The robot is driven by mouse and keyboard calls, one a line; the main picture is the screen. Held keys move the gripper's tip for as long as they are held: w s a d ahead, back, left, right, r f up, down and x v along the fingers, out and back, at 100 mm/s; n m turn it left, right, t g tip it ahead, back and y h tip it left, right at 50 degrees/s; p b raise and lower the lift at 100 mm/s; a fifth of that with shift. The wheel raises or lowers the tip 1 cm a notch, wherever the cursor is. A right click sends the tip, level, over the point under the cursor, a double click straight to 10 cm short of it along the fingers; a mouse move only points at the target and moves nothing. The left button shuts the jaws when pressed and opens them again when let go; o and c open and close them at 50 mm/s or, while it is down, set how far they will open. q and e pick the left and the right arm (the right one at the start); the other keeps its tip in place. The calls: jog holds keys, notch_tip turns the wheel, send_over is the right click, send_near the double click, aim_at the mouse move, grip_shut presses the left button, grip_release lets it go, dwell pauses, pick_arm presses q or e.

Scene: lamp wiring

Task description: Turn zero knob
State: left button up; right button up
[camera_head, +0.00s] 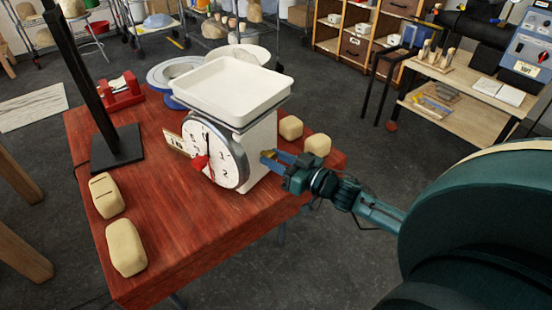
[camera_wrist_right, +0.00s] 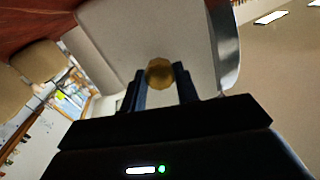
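A white kitchen scale (camera_head: 262,140) with a round dial (camera_head: 215,153) and a red pointer stands on the red wooden table. A pale tray (camera_head: 230,90) sits on top of it. The brass zero knob (camera_head: 268,156) is on the scale's right side; it also shows in the right wrist view (camera_wrist_right: 160,73). My right gripper (camera_head: 272,158) is at the knob. In the wrist view its two fingers (camera_wrist_right: 160,82) stand on either side of the knob, close to it; whether both touch is hard to tell. My left gripper is not in view.
The red table (camera_head: 180,235) carries several tan blocks, two at the front left (camera_head: 125,247) and two behind the scale (camera_head: 290,127). A black post on a base (camera_head: 117,150) and a red tape dispenser (camera_head: 122,92) stand at the left. A side bench (camera_head: 470,105) is at right.

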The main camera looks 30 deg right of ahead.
jog(key=c, duration=0.4)
jog(key=shift+n, duration=0.4)
jog(key=n+p, duration=0.1)
jog(key=n, duration=0.1)
jog(key=shift+n, duration=0.3)
jog(key=n, duration=1.2)
jog(key=shift+a, duration=0.15)
